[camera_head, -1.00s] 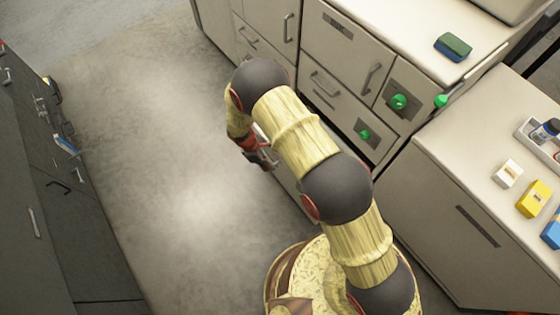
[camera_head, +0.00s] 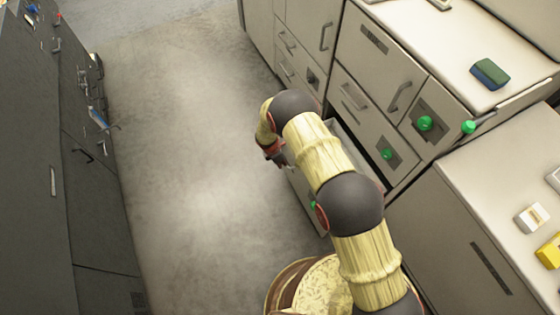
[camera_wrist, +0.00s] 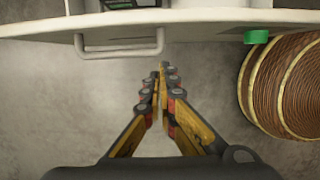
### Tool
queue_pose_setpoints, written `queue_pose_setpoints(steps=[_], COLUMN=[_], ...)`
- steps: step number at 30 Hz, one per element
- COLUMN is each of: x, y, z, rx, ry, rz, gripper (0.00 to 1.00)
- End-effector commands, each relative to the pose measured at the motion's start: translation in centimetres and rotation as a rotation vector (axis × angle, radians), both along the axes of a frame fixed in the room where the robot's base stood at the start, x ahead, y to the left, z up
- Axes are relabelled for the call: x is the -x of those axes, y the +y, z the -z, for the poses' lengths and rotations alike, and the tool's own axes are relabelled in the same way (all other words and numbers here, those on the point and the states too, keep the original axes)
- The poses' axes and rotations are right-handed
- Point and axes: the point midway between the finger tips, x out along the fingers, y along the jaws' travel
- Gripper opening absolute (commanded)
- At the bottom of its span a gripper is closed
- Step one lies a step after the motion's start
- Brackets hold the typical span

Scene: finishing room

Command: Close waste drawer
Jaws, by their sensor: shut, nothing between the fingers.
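The waste drawer (camera_head: 304,192) stands pulled out from the lower part of the pale cabinet on the right, partly hidden behind my arm. Its front carries a green knob, and its open top shows beyond my arm. In the wrist view, the drawer front (camera_wrist: 200,20) crosses the top, with a bar handle (camera_wrist: 125,48) on the left and the green knob (camera_wrist: 256,37) on the right. My gripper (camera_head: 275,156) is by the drawer's outer side. In the wrist view my gripper (camera_wrist: 163,68) is shut and empty, its tips just right of the handle; contact cannot be told.
The cabinet (camera_head: 385,65) has other closed drawers and doors with handles and green knobs. A green and blue block (camera_head: 490,73) lies on its top. A pale counter (camera_head: 450,225) stands at right, dark cabinets (camera_head: 40,170) at left. The floor (camera_head: 190,170) between is clear.

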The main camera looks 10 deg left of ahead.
Motion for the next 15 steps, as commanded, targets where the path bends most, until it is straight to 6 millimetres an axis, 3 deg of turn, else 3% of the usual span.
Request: queue_pose_setpoints(steps=[1,5,9,15], x=[-0.1,-0.5,-1.9,-2.6], y=[-0.3,-0.8,-2.6,-3.8], z=[1.4,3.7,3.1,3.0], rx=[0.0,0.0,-0.002,-0.001], ry=[0.001,0.001,-0.002,-0.001], rz=[0.001,0.001,0.003,0.001], gripper=[0.0,0.0,0.0,0.0])
